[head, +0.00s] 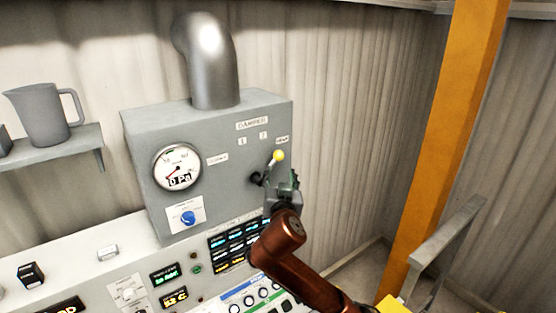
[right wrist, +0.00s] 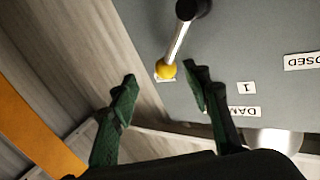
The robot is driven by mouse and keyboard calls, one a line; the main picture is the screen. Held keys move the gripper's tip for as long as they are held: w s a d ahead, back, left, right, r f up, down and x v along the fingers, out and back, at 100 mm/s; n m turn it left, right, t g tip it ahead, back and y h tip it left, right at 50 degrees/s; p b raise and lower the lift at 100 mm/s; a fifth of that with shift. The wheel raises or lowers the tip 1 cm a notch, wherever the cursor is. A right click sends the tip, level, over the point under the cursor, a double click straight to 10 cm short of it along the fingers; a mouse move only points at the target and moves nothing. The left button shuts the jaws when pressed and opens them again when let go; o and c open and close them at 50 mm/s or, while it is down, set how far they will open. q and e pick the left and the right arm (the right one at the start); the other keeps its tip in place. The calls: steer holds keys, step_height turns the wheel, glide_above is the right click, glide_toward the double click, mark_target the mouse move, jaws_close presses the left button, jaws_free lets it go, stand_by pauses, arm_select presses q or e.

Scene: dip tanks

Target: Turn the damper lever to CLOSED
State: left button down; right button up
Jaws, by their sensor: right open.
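The damper lever (head: 278,155) has a yellow ball knob and sits on the front of a grey box. It tilts up and right from its dark pivot, its knob near the rightmost label, which seems to read OPEN. The CLOSED label (head: 217,159) is left of the pivot. In the right wrist view the knob (right wrist: 166,70) and pale rod show clearly. My right gripper (head: 287,184) is open beside the lever in the head view. In the wrist view its green fingers (right wrist: 161,75) lie either side of the knob; contact cannot be told. My left gripper is not in view.
The box (head: 215,210) carries a round gauge (head: 177,167), a blue knob (head: 188,218) and a metal duct (head: 212,60). A control panel (head: 120,275) lies below. A grey jug (head: 42,112) stands on a left shelf. A yellow post (head: 440,140) rises at right.

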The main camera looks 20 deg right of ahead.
mark_target(279, 158)
steer(key=w, duration=0.2)
steer(key=w+d+r+p, duration=0.1)
steer(key=w, duration=0.2)
steer(key=w+p, duration=0.1)
steer(key=w, duration=0.1)
steer(key=shift+w+d+r, duration=0.2)
steer(key=shift+d+r, duration=0.1)
steer(key=shift+r, duration=0.1)
steer(key=shift+c, duration=0.2)
jaws_close()
